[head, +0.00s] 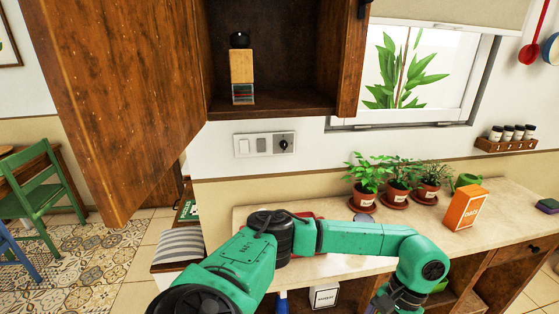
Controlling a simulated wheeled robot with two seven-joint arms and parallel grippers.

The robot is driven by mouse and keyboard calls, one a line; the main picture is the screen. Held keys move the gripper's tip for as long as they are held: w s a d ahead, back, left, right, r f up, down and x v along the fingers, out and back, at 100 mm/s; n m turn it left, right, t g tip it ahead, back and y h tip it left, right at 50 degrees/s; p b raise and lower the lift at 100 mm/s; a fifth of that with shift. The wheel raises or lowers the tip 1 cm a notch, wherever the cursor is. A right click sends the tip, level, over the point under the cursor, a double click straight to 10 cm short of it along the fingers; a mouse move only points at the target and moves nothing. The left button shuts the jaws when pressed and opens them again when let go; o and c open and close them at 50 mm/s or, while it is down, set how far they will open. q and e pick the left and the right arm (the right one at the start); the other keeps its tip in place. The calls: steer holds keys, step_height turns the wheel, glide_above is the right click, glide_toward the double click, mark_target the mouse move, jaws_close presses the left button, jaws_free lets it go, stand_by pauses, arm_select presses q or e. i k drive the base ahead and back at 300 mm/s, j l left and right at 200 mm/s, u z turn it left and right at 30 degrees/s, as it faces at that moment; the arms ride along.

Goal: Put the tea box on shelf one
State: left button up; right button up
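I cannot surely identify the tea box. Which shelf is shelf one is not readable. My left arm comes in from the lower left and reaches right across the counter front. My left gripper (392,302) is low at the bottom edge, partly cut off, well below the cabinet; its fingers are not clear. My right gripper is not in view.
The cabinet's wooden door (125,100) swings open at left. On the counter (300,212) stand several potted plants (402,178) and an orange oats box (466,207). Open shelves below hold a white box (324,297). A spice rack (506,145) hangs at right.

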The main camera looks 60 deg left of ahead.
mark_target(275, 96)
steer(key=i+u, duration=0.1)
steer(key=u, duration=0.3)
steer(key=l+u, duration=0.15)
steer(key=u, duration=0.3)
steer(key=i+l+u, duration=0.1)
steer(key=u, duration=0.3)
steer(key=l+u, duration=0.2)
steer(key=u, duration=0.25)
steer(key=l+u, duration=0.15)
steer(key=u, duration=0.25)
steer(key=i+l, duration=0.05)
